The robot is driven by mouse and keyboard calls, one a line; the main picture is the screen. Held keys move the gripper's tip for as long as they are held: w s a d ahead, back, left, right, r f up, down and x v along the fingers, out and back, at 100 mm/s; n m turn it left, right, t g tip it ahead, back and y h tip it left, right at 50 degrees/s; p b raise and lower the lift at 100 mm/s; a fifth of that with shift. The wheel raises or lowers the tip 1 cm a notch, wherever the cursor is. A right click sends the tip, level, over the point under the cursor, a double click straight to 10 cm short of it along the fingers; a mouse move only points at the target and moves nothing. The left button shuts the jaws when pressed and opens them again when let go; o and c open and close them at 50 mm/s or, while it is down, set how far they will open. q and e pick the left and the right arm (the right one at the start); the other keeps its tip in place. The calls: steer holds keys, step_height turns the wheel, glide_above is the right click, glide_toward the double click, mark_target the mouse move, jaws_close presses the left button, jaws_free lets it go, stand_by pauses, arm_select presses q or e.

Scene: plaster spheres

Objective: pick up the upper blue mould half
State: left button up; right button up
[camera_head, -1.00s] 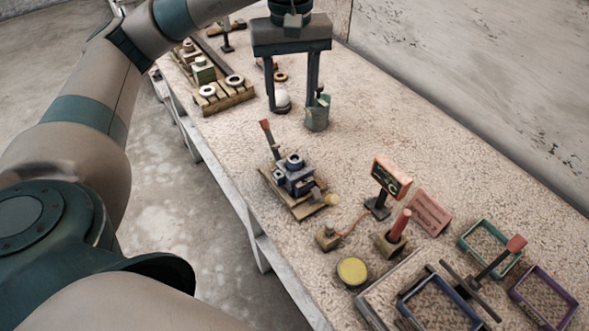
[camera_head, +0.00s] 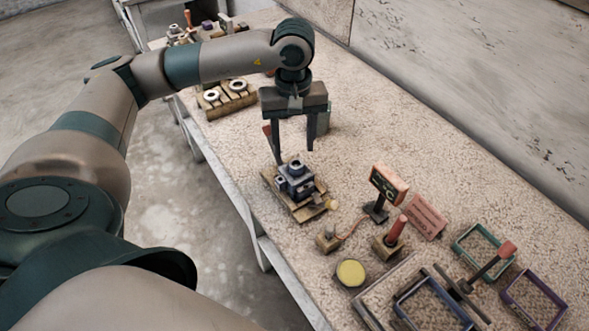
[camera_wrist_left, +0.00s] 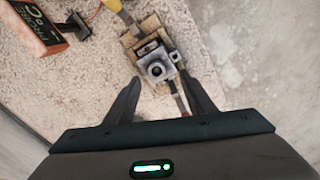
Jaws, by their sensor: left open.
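The blue mould (camera_head: 293,186) stands on a wooden base in the middle of the bench, with a ring-shaped collar on top. Its upper half is the top block, and the seam between the halves is too small to make out. In the left wrist view the mould (camera_wrist_left: 157,67) lies between and just beyond the fingertips, seen from above. My left gripper (camera_head: 295,157) is open and empty, pointing down, with its fingers around or just above the mould's top; contact cannot be told. It also shows in the left wrist view (camera_wrist_left: 160,78). My right gripper is not in view.
A red-handled lever (camera_head: 270,140) rises beside the mould, close to a finger. A display on a stand (camera_head: 388,185), a yellow-topped round tin (camera_head: 351,273) and coloured frames (camera_head: 485,246) lie to the right. A green container (camera_head: 323,122) is partly hidden behind my gripper.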

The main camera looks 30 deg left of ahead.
mark_target(296, 166)
arm_select(q)
steer(key=shift+f, duration=0.8)
steer(key=shift+w+d+f+p, duration=0.15)
steer(key=shift+w+f+p, duration=0.05)
steer(key=shift+f+p, duration=0.8)
steer(key=shift+w+f+p, duration=0.1)
steer(key=shift+f+p, duration=0.55)
steer(key=shift+f, duration=0.95)
jaws_close()
